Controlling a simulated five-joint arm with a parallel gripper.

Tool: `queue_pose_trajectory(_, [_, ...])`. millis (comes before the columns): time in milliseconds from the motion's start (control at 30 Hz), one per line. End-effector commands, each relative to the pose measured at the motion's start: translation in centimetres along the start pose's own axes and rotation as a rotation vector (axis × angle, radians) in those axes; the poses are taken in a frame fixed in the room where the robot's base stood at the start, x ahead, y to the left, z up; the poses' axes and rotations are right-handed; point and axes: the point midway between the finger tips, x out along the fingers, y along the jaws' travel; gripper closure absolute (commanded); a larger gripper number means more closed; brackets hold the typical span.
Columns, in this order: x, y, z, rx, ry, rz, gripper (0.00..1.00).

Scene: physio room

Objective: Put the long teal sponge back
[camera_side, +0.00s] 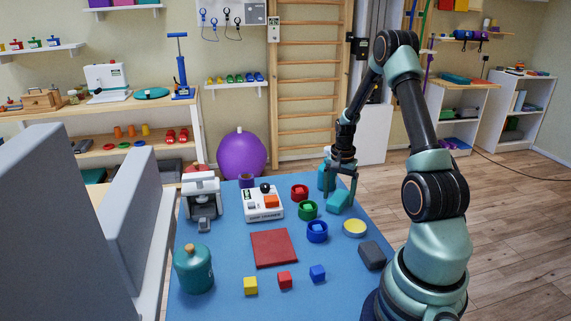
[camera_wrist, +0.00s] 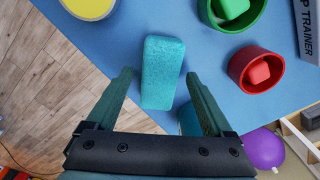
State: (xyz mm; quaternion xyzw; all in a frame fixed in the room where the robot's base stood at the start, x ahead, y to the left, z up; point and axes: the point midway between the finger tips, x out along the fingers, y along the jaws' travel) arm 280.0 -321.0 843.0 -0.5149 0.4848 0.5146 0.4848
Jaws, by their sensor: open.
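The long teal sponge (camera_wrist: 163,62) lies on the blue table top, lengthwise between my open jaws in the wrist view. My gripper (camera_wrist: 158,76) is above it, with a finger to each side; I cannot tell whether either finger touches it. In the side view the sponge (camera_side: 339,203) shows below my gripper (camera_side: 341,188) near the table's right edge. Another teal object (camera_side: 324,177) stands just behind it; in the wrist view a teal piece (camera_wrist: 190,122) is partly hidden by the right finger.
Red (camera_side: 299,193), green (camera_side: 308,215) and blue (camera_side: 317,238) cups stand left of the sponge. A yellow-topped round tin (camera_side: 355,227) and a grey block (camera_side: 372,256) are nearer. A grip trainer (camera_side: 252,212), red mat (camera_side: 273,249) and teal jar (camera_side: 193,275) are farther left.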

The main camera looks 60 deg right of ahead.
Motion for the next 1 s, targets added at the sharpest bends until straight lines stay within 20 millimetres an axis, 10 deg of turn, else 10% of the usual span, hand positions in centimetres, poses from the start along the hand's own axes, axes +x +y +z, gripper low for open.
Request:
queue_pose_trajectory(833, [-12.2,-0.1,0.1,-0.005,0.002,-0.002,0.14])
queue_pose_trajectory(1000, [-14.4,-1.9,2.8,-0.130,0.035,-0.028,0.14])
